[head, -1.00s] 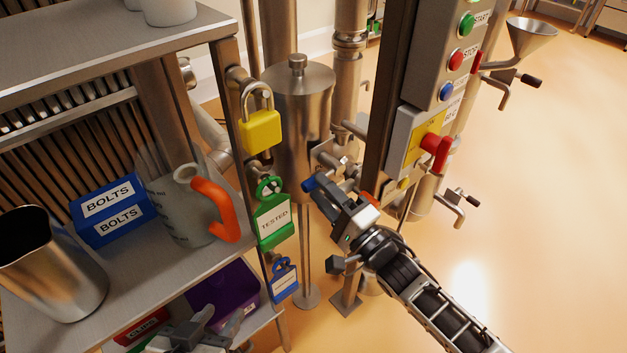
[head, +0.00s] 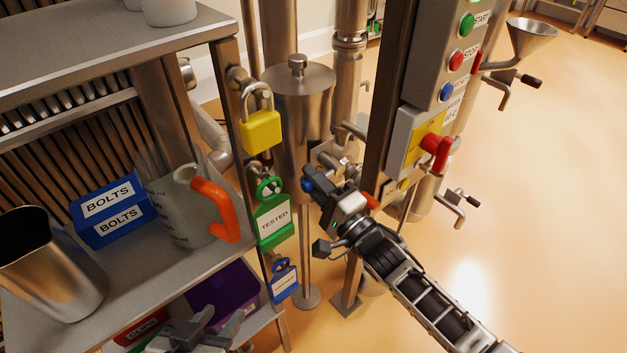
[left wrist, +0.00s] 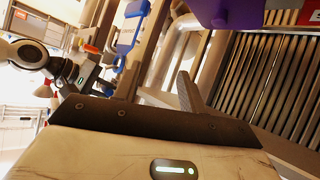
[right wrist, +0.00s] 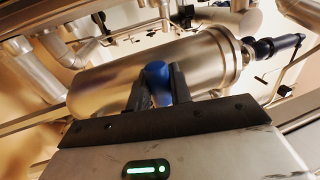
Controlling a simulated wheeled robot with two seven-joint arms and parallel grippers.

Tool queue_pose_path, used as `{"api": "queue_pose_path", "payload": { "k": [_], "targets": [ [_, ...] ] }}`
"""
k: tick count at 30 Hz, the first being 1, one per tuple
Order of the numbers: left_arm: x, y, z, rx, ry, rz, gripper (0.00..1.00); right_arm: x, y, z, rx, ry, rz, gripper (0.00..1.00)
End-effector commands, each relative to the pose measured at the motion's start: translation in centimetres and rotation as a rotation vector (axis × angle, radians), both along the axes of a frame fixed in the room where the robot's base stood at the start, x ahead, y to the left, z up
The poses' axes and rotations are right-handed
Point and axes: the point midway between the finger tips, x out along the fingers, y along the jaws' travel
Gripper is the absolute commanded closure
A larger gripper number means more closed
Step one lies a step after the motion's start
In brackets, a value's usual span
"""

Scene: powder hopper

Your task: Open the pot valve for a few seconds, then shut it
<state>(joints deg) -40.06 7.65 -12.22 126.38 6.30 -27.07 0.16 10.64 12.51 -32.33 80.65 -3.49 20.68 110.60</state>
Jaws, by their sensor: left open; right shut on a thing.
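The pot (head: 298,110) is a steel cylinder with a knobbed lid, standing behind the shelf post. Its valve (head: 340,165) sits low at its right side and is partly hidden by my right gripper. My right gripper (head: 313,181) is shut on the valve's blue handle (head: 306,185). In the right wrist view the blue handle (right wrist: 158,84) is between the two fingers, in front of the pot's body (right wrist: 195,65). My left gripper (head: 218,320) is open and empty at the bottom of the head view, by the lower shelf, away from the valve.
The shelf (head: 110,290) at left holds a steel jug (head: 50,265), a blue bolts box (head: 112,208) and an orange-handled jug (head: 180,210). A yellow padlock (head: 261,131) and green tag (head: 274,220) hang on its post. A control panel (head: 425,140) stands right. Floor at right is clear.

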Motion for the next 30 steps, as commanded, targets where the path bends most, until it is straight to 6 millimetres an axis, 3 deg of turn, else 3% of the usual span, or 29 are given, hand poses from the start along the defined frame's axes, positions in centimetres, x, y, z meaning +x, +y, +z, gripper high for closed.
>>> {"api": "queue_pose_path", "payload": {
  "k": [10, 30],
  "targets": [
    [-0.2, 0.1, 1.4, 0.009, 0.010, 0.000, 0.59, 0.0, -0.1, 1.3, 0.130, 0.098, -0.001, 1.00],
    [0.0, 0.5, 1.6, 0.058, 0.025, -0.008, 0.59, 0.6, -0.8, 3.2, 0.464, 0.340, -0.001, 1.00]
  ]
}}
